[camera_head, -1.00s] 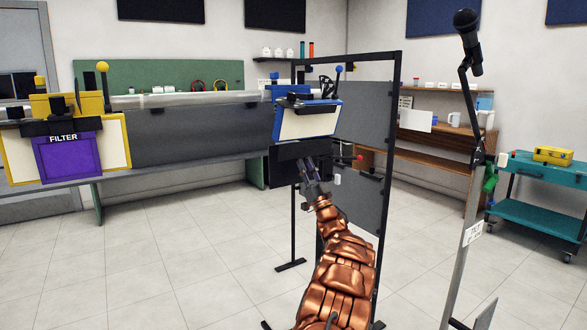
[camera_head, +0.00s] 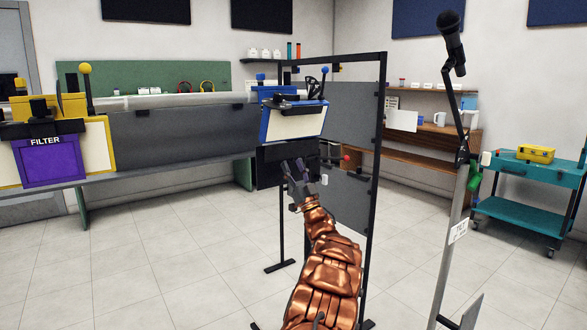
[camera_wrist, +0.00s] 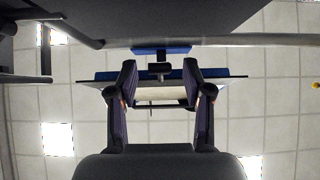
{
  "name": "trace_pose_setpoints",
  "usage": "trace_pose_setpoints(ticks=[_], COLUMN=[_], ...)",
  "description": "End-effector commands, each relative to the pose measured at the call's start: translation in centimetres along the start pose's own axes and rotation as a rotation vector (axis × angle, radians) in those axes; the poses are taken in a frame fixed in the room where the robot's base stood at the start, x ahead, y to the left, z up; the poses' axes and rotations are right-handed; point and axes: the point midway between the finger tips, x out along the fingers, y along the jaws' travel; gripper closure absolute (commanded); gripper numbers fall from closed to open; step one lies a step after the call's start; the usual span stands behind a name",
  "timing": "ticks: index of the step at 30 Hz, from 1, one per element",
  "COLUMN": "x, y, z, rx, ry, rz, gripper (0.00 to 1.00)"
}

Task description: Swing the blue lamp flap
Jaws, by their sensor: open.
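The blue-framed unit with a white front panel (camera_head: 293,123) hangs on the rail, left of the black frame. I take it for the blue lamp flap, though no label on it can be read. A blue-tipped knob (camera_head: 324,71) stands on top of it. My gripper (camera_head: 292,165) is open and empty, in front of the dark area just below the panel. In the wrist view, my gripper's two fingers (camera_wrist: 159,78) are spread, and the blue-edged panel (camera_wrist: 160,93) shows beyond and between them. I cannot see any contact.
A black upright frame (camera_head: 377,150) with grey panels stands right of my arm. A microphone stand (camera_head: 455,240) is nearer on the right. A yellow unit with a purple FILTER panel (camera_head: 50,162) hangs at left. A teal cart (camera_head: 530,170) stands far right. Open floor lies at left.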

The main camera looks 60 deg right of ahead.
Motion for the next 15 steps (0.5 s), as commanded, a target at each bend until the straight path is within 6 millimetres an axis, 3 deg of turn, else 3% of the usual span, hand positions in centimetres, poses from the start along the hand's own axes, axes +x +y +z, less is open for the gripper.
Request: trace_pose_setpoints(ticks=[5,15], x=[-1.6,-7.3], y=[0.1,0.2], z=[0.1,0.0], rx=[0.001,0.002], ry=[-0.004,-0.001], rz=[0.004,0.005], gripper=[0.50,0.50])
